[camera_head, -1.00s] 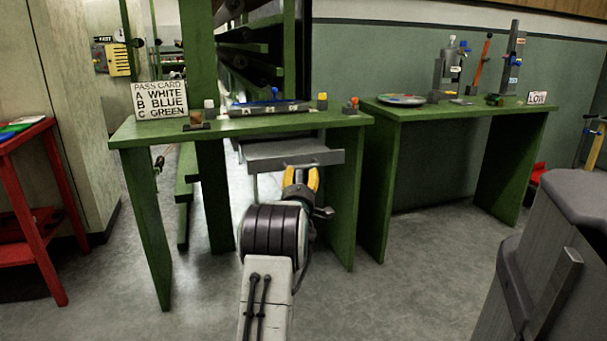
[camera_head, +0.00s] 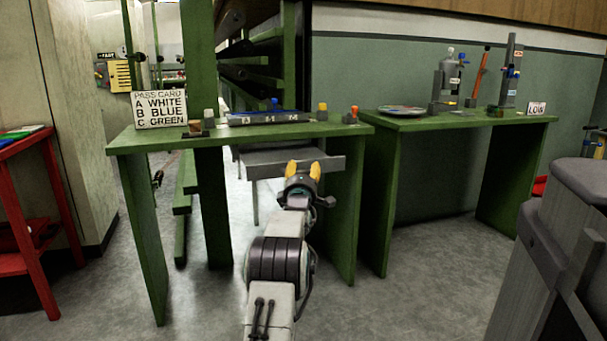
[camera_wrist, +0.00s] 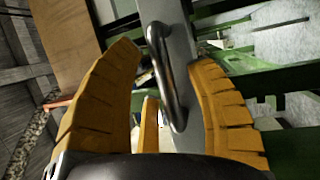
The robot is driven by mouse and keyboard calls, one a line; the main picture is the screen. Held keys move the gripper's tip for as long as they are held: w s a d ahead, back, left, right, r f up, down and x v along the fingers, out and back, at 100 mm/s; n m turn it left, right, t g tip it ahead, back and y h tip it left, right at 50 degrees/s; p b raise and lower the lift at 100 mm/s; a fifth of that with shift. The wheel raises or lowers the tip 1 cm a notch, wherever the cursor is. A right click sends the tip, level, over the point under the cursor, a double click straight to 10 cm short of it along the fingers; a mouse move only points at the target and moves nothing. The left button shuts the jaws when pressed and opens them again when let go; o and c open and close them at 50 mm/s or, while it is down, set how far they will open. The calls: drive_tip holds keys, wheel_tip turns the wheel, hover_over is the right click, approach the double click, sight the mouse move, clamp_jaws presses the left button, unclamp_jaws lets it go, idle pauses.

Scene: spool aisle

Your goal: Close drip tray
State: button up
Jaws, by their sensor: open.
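The drip tray (camera_head: 268,164) is a grey drawer under the green table. It sticks out from below the tabletop, with its front panel toward me. My gripper (camera_head: 304,170) is in front of that panel, and its yellow fingers overlap it in the head view. In the wrist view, the grey panel (camera_wrist: 183,45) carries a dark curved handle (camera_wrist: 163,65). The handle lies between the two spread fingers of my gripper (camera_wrist: 167,65). The gripper is open; I cannot tell whether a finger touches the handle. My gripper hides part of the tray front in the head view.
The green table (camera_head: 160,142) holds a pass card sign (camera_head: 160,107), a dark tray (camera_head: 268,117) and small blocks. A second green table (camera_head: 440,120) stands to the right. A red stand (camera_head: 30,200) is at left, a grey body (camera_head: 570,250) at right. The front floor is clear.

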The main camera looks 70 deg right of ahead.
drive_tip(key=shift+o, duration=0.3)
drive_tip(key=shift+w+d, duration=0.1)
drive_tip(key=shift+d, duration=0.15)
clamp_jaws()
idle(0.4)
